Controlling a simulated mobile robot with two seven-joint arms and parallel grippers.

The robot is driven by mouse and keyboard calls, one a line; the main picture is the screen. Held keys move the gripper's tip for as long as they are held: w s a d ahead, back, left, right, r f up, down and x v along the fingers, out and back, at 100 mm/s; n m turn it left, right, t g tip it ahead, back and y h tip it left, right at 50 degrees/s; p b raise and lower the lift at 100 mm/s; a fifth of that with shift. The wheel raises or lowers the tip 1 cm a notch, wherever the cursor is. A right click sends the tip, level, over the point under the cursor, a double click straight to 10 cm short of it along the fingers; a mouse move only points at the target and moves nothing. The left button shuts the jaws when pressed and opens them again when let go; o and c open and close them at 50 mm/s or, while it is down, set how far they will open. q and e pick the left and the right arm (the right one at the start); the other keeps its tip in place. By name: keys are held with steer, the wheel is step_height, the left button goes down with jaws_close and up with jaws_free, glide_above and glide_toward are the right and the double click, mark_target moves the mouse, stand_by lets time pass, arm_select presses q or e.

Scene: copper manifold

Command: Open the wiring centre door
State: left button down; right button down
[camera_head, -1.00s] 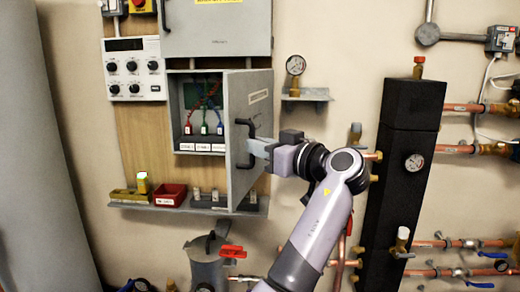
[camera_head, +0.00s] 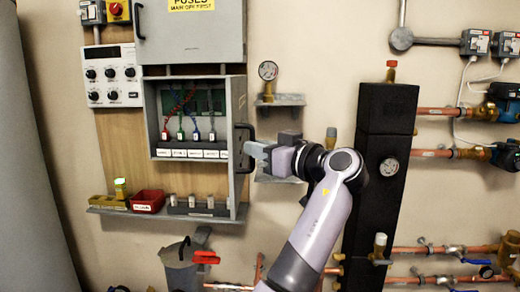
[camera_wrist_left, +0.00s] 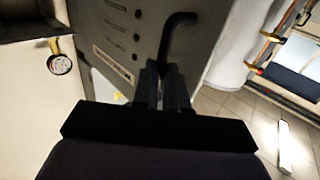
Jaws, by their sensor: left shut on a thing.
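The wiring centre (camera_head: 193,155) is a grey box on the wall, with red, green, blue and grey wires and white-labelled terminals inside. Its door (camera_head: 234,105) stands wide open on the right side, seen almost edge-on. The black door handle (camera_head: 241,130) is on the door's face. My left gripper (camera_head: 254,150) is shut on the handle, right of the door. In the left wrist view the gripper fingers (camera_wrist_left: 163,85) close at the lower end of the handle (camera_wrist_left: 175,35), beside the labelled grey door panel (camera_wrist_left: 125,45). My right gripper is out of view.
A closed grey fuse box (camera_head: 195,40) hangs above. A shelf (camera_head: 170,214) below holds a red bin (camera_head: 147,201) and small parts. A pressure gauge (camera_head: 268,70) on a bracket is just right of the door. A black column (camera_head: 378,185) and copper pipes stand further right.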

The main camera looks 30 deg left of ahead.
arm_select(q)
steer(key=shift+w+a+r, duration=0.15)
steer(key=shift+w+a, duration=0.05)
steer(key=shift+w, duration=0.05)
steer(key=c, duration=1.5)
jaws_free()
steer(key=o, duration=0.3)
steer(key=shift+w+a+f, duration=0.25)
steer(key=shift+f, duration=0.05)
steer(key=shift+o, duration=0.2)
steer(key=shift+s+d, duration=0.1)
steer(key=shift+d, duration=0.1)
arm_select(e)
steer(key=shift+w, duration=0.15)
